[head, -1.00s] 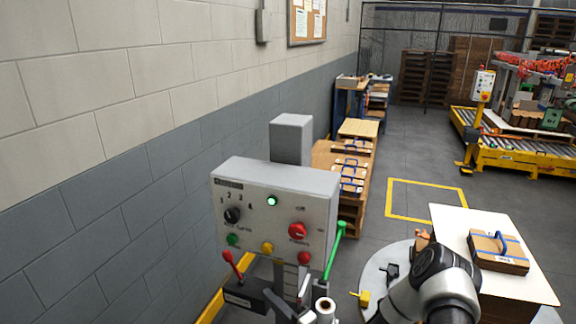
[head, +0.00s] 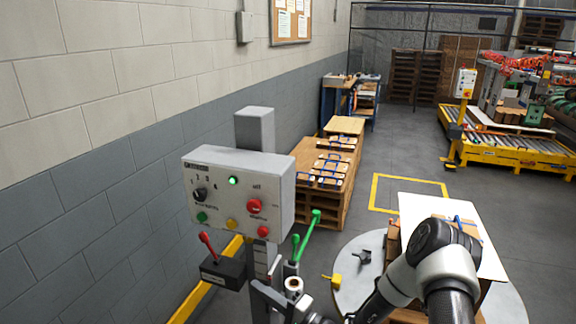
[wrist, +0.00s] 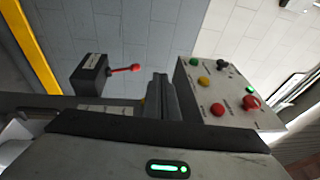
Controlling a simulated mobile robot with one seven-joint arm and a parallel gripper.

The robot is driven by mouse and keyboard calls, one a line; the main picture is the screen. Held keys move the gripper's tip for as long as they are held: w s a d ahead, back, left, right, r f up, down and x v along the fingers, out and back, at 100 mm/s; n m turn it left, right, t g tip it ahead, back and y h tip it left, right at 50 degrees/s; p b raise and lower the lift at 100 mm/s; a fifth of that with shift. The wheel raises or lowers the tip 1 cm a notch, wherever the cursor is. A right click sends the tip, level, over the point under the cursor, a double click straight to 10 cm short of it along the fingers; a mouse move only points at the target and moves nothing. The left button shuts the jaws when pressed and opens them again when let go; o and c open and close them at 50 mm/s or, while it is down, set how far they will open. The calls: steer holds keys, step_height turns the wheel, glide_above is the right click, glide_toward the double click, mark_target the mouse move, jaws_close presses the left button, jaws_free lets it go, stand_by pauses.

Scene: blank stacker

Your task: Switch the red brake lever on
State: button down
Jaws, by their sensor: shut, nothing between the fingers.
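The red brake lever (head: 208,246) rises from a dark box (head: 232,274) low on the left of the control post, its knob leaning up and left. In the wrist view the red lever (wrist: 122,69) sticks out rightward from its dark box (wrist: 90,75), left of my fingers. My gripper (wrist: 160,92) is shut and empty, with a visible gap between it and the lever knob. In the head view the gripper is low, right of the lever box, and its fingertips are hard to make out.
The control panel (head: 238,190) with knobs and lights stands above the lever and close to the gripper in the wrist view. Green levers (head: 314,218) stand to the right. A block wall (head: 90,180) is on the left; a pallet stack (head: 325,170) stands behind.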

steer(key=s+r+n+g+h+p, duration=0.2)
steer(key=s+r+n+g, duration=0.7)
steer(key=s+r+g, duration=0.7)
steer(key=s+d+r+m+t+h+p, duration=0.1)
steer(key=s+d+r+t+h, duration=0.4)
steer(key=d+r, duration=0.4)
steer(key=s+d+r+t+h+p, duration=0.2)
steer(key=s+d+r+t+h, duration=0.3)
steer(key=d+r+h, duration=0.3)
steer(key=d+r, duration=0.2)
steer(key=d, duration=0.2)
steer(key=shift+s+d+m+h, duration=0.15)
steer(key=shift+s+m+h, duration=0.15)
steer(key=shift+m, duration=0.1)
steer(key=shift+r, duration=0.1)
